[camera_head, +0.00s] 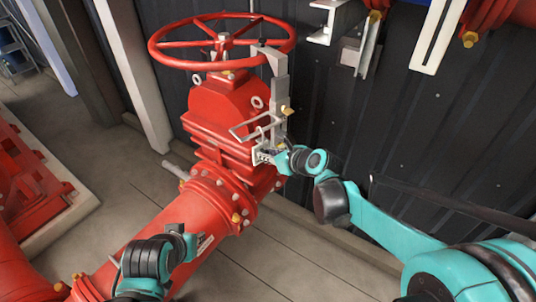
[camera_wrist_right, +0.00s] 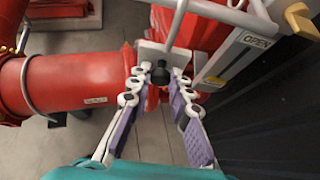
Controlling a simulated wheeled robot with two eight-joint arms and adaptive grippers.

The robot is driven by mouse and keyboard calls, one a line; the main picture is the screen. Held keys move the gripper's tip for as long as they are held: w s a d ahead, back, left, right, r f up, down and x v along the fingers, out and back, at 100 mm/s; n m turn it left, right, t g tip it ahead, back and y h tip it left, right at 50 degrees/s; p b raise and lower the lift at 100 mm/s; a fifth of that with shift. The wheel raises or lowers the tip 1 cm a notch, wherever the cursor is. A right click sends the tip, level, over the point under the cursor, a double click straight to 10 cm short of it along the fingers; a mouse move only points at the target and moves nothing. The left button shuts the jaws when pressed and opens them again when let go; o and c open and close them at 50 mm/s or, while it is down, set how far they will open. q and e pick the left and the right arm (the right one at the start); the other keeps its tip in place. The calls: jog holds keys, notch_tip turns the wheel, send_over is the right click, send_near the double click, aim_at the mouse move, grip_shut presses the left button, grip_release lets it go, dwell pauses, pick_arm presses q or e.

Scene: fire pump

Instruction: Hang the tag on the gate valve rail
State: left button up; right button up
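The red gate valve (camera_head: 222,115) stands left of centre with its handwheel on top. A thin grey wire rail (camera_head: 250,127) projects from the upright bracket on its right side; it crosses the top of the right wrist view (camera_wrist_right: 228,16). My right gripper (camera_wrist_right: 160,78) has its fingertips closed around a black knob on the pale tag (camera_wrist_right: 152,50). A thin rod rises from the tag towards the rail; whether it touches the rail is unclear. In the head view the right gripper (camera_head: 263,157) is just below the rail. My left gripper (camera_head: 190,242) is low, before the red pipe; its fingers are unclear.
The grey upright bracket (camera_head: 279,95) has a brass pointer; an OPEN label (camera_wrist_right: 257,39) shows in the right wrist view. A dark corrugated wall (camera_head: 400,130) stands close behind. A red flanged pipe (camera_head: 160,228) runs towards the lower left.

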jog(key=o, duration=0.5)
jog(key=v, duration=1.2)
jog(key=s+d+f+n+h+b, duration=0.2)
jog(key=s+f+n+b, duration=0.3)
jog(key=f+n+b, duration=0.3)
jog(key=s+d+f+n+g+h+b, duration=0.1)
jog(key=s+d+f+n+b, duration=0.3)
jog(key=f+n, duration=0.7)
jog(key=s+d+f+n+g+h+b, duration=0.1)
jog(key=s+d+f+n+h+b, duration=0.2)
jog(key=s+f+n+b, duration=0.5)
jog(key=shift+d+f+n+h+b, duration=0.2)
jog(key=shift+f+n+b, duration=0.25)
jog(key=shift+f+b, duration=0.95)
jog(key=shift+d+f+n+h+b, duration=0.2)
jog(key=shift+f+n+b, duration=0.35)
jog(key=shift+f, duration=1.45)
jog(key=shift+a, duration=0.1)
